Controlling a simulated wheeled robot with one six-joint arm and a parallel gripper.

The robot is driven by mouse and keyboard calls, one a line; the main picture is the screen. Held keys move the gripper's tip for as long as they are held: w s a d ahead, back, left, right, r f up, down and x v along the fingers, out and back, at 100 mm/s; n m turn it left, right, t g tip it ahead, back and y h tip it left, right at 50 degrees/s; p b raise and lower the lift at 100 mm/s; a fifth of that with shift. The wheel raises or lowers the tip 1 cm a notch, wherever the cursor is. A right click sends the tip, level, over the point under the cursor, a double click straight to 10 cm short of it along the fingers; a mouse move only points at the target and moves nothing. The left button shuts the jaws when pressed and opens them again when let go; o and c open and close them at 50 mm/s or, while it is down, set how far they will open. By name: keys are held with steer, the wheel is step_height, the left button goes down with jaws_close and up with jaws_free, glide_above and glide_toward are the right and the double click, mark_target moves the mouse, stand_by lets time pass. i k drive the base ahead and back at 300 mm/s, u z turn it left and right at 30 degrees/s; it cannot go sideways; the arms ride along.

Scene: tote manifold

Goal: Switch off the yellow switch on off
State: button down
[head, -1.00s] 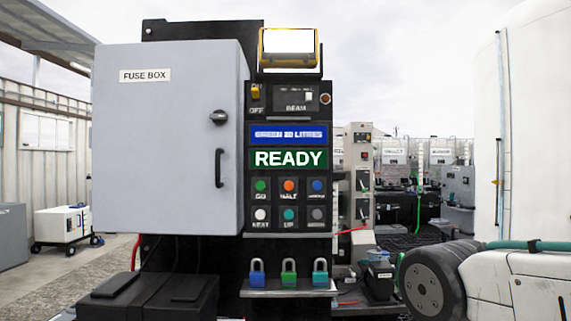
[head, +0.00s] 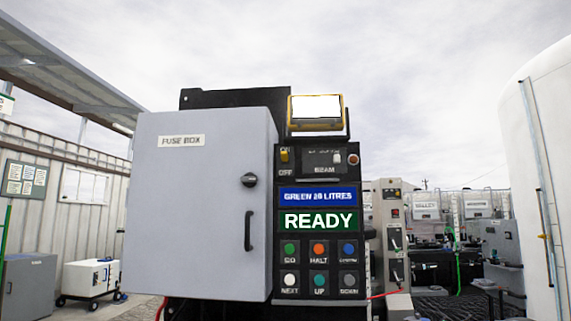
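The yellow switch (head: 284,155) sits at the top left of the black control panel, just right of the fuse box door. The letters ON show small above it and OFF shows below it. The yellow lever appears to stand at the upper part of its plate, toward ON, but it is small in the picture. A yellow-framed lamp (head: 316,109) above the panel is bright white. My gripper is not in the head view.
The grey fuse box (head: 205,220) is closed. A BEAM control (head: 323,160) is right of the switch. A READY display (head: 317,221) and several coloured buttons are below. A white tank (head: 545,180) stands at right, a white wheeled box (head: 90,279) at left.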

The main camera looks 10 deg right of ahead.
mark_target(284, 159)
steer(key=u, duration=1.25)
steer(key=i, duration=0.35)
steer(key=z, duration=1.25)
